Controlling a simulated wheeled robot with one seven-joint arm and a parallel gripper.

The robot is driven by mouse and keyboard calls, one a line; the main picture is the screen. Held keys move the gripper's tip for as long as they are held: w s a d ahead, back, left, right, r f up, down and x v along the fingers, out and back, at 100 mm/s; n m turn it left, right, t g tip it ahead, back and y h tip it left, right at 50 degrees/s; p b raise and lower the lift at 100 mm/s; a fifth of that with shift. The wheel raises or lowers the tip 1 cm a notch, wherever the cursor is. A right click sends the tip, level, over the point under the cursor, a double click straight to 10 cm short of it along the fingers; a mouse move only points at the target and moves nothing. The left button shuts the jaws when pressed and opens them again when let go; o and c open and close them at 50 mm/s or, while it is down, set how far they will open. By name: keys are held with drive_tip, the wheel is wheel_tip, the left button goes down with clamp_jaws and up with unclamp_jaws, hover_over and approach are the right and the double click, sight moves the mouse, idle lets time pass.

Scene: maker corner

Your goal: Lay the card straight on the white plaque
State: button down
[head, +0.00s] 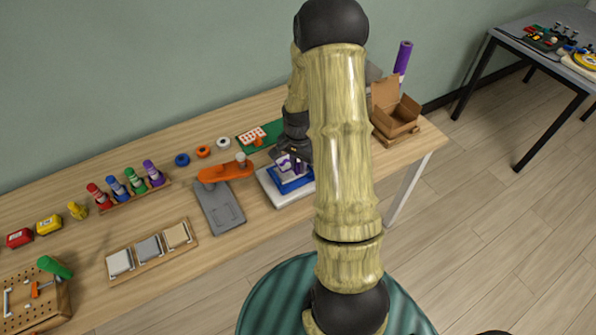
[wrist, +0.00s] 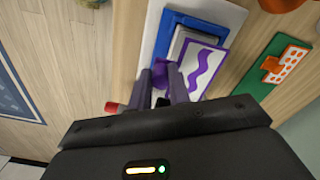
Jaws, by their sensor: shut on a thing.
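The card (wrist: 206,68) is white with a purple border and a purple wavy line. My gripper (wrist: 161,80) is shut on the card at a purple part by its near edge. In the wrist view the card covers much of a pale grey-white plaque (wrist: 183,40), set on a blue base (wrist: 172,20). The card looks turned and shifted to the right relative to it; I cannot tell whether they touch. In the head view the card (head: 287,163) shows below my gripper (head: 291,153), above the blue base (head: 294,184).
The blue base sits on a white board (head: 275,192). A grey stand with an orange arm (head: 225,171) is close on the left. A green board (head: 258,136) lies behind, and an open cardboard box (head: 396,112) stands at the right. Marker pens (head: 136,180) are farther left.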

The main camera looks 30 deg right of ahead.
sight(298, 172)
drive_tip(key=shift+f, duration=1.9)
drive_tip(key=shift+f, duration=0.2)
drive_tip(key=c, duration=1.3)
unclamp_jaws()
drive_tip(key=shift+r, duration=0.1)
wheel_tip(298, 172, up, 12)
drive_tip(key=shift+r+b, duration=0.1)
drive_tip(key=shift+b, duration=0.35)
